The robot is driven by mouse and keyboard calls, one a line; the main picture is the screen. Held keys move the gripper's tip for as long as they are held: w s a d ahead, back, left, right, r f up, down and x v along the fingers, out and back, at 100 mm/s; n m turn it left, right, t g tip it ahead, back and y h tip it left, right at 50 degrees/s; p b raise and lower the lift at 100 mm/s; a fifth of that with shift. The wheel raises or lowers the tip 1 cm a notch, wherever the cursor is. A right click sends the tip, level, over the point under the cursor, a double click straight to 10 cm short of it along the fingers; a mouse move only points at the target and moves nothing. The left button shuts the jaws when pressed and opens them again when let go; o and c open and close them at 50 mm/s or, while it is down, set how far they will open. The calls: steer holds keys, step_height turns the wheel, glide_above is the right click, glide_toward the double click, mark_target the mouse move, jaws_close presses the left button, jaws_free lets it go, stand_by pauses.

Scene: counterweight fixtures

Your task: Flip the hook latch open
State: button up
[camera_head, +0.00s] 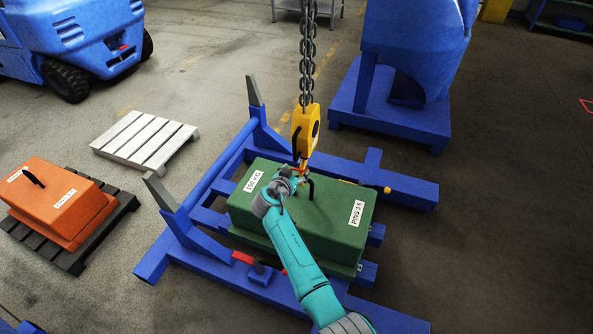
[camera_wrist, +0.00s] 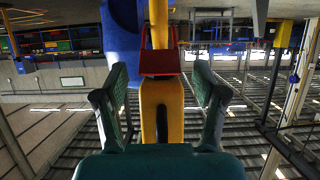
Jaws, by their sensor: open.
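A yellow hook block (camera_head: 305,128) hangs on a chain (camera_head: 308,60) above the green counterweight (camera_head: 318,225). In the wrist view the yellow hook (camera_wrist: 162,105) runs upright through the middle of the picture, with the red latch (camera_wrist: 161,62) across it. My gripper (camera_wrist: 160,75) is open, its two fingers on either side of the latch and hook, with gaps visible on both sides. In the head view my gripper (camera_head: 289,177) is at the hook's lower end, over the green counterweight, and hides part of the hook and latch.
A blue frame (camera_head: 215,178) with upright posts surrounds the green counterweight. An orange counterweight (camera_head: 62,205) sits on a dark pallet at the left. A pale pallet (camera_head: 143,138) lies behind it. A blue forklift (camera_head: 75,35) and a blue machine (camera_head: 415,50) stand at the back.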

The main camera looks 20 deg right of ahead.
steer(key=shift+x, duration=0.8)
jaws_close()
steer(key=shift+w+d+r+g+y, duration=0.25)
steer(key=shift+r+g+y, duration=0.15)
steer(key=shift+r+g, duration=0.1)
jaws_free()
steer(key=shift+f, duration=0.1)
steer(key=v, duration=1.2)
